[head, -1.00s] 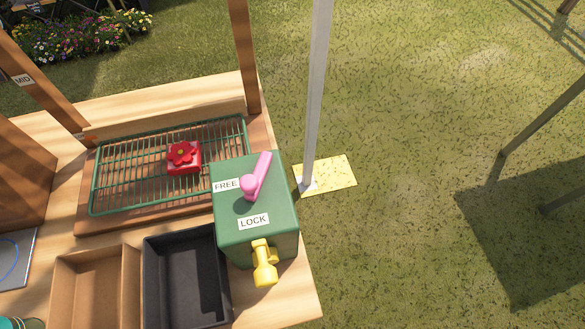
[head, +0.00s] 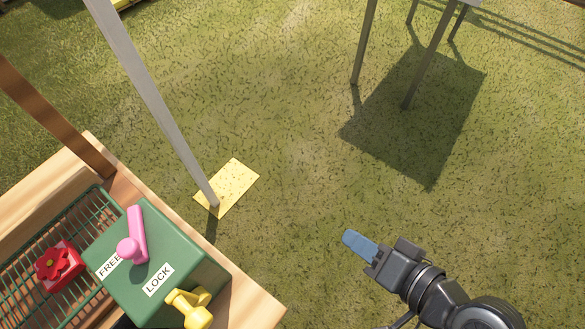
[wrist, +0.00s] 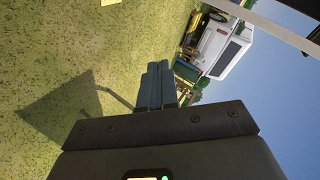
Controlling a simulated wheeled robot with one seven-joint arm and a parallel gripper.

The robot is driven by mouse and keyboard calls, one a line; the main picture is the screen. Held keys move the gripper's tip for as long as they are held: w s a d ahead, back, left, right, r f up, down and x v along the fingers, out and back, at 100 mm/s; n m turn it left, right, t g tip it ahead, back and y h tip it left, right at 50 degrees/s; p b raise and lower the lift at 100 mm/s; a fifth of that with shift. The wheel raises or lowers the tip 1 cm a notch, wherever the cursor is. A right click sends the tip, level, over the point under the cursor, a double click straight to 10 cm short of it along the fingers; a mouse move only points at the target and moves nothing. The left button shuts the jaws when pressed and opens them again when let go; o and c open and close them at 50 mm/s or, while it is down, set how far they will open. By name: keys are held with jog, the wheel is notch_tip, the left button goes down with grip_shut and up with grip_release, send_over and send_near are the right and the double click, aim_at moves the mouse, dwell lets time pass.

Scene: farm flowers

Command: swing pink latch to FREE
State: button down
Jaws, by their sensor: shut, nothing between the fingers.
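The pink latch (head: 138,235) sits on top of the green box (head: 170,245) at the lower left of the head view. Its round knob end is near the FREE label (head: 109,266), and its arm points up in the picture, away from both labels. The LOCK label (head: 158,280) is on the same top face, nearer the front. My gripper (head: 359,245) is shut and empty, held over the grass well right of the box. Its blue fingers also show in the wrist view (wrist: 155,85), pointing away from the box. The latch is not in the wrist view.
A red block with a flower (head: 58,264) rests on the green wire rack (head: 75,235) left of the box. A grey post (head: 155,110) stands on a yellow plate (head: 228,187) behind it. Open grass lies between.

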jog(key=w+a+r+n+g+y, duration=0.3)
jog(key=w+a+r+g+y, duration=0.35)
jog(key=a+r, duration=0.35)
jog(key=a+r+n+g+y, duration=0.2)
jog(key=a+r+n+g, duration=0.2)
jog(key=r+n+g, duration=0.3)
notch_tip(320, 180, up, 4)
jog(key=shift+s+f+g+b, duration=0.15)
jog(key=shift+s+g+b, duration=0.25)
jog(key=shift+g, duration=0.35)
jog(key=p, duration=0.1)
send_near(131, 230)
jog(key=a+r, duration=0.3)
jog(key=shift+s+a+f+p, duration=0.1)
jog(key=shift+s+a+f, duration=0.15)
jog(key=shift+s, duration=0.25)
jog(key=shift+s+a+f+p, duration=0.2)
jog(key=shift+s+a, duration=0.1)
jog(key=shift+s, duration=0.25)
jog(key=shift+s+a+f+p, duration=0.1)
jog(key=shift+s+a+f, duration=0.15)
jog(key=shift+s, duration=0.25)
